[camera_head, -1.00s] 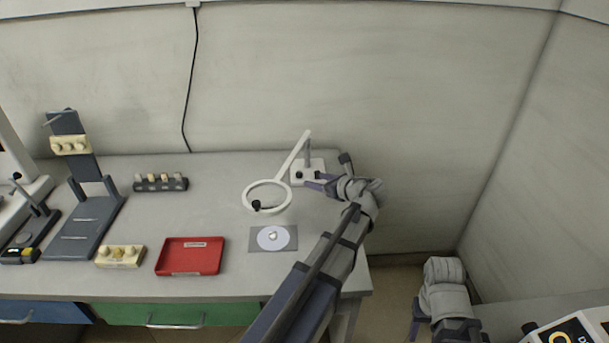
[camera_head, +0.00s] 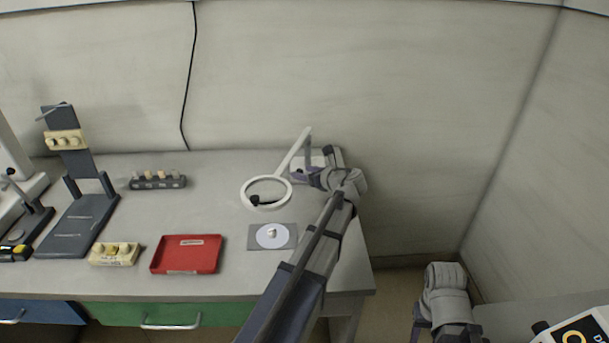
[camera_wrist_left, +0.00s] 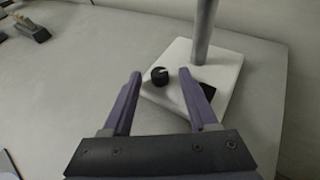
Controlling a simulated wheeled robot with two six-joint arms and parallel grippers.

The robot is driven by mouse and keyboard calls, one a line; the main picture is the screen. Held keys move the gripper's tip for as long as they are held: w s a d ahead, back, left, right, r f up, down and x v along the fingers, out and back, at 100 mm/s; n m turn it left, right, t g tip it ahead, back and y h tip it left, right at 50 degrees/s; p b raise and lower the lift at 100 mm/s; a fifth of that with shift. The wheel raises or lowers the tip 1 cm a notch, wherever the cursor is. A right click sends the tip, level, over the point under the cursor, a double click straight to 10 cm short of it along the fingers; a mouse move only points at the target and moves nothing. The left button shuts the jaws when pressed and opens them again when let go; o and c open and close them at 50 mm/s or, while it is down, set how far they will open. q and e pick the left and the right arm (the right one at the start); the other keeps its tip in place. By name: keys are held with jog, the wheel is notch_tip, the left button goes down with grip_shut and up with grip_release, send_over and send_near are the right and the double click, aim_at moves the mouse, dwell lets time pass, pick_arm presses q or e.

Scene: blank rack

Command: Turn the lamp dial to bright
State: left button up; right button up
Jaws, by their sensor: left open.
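The lamp has a white ring head (camera_head: 246,191) on a slanted white arm (camera_head: 295,150) at the right back of the bench. In the left wrist view its white base plate (camera_wrist_left: 222,72) carries the post and a small round black dial (camera_wrist_left: 159,75) with a light mark on top. A dark patch on the plate is partly covered by the right finger. My left gripper (camera_head: 309,165) is open over the base and hides the dial in the head view. In the wrist view the fingertips (camera_wrist_left: 161,82) appear on either side of the dial; contact cannot be told. My right gripper (camera_head: 420,326) is partly visible at lower right.
A grey mat with a white disc (camera_head: 265,238) lies in front of the lamp. A red tray (camera_head: 186,269), a cream block with knobs (camera_head: 114,254), a dark rack (camera_head: 157,182) and a grey stand (camera_head: 75,230) stand left. A wall rises behind the bench (camera_head: 215,215).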

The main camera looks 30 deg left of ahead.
pick_arm(q)
jog(key=shift+c, duration=0.3)
grip_shut()
dwell(0.3)
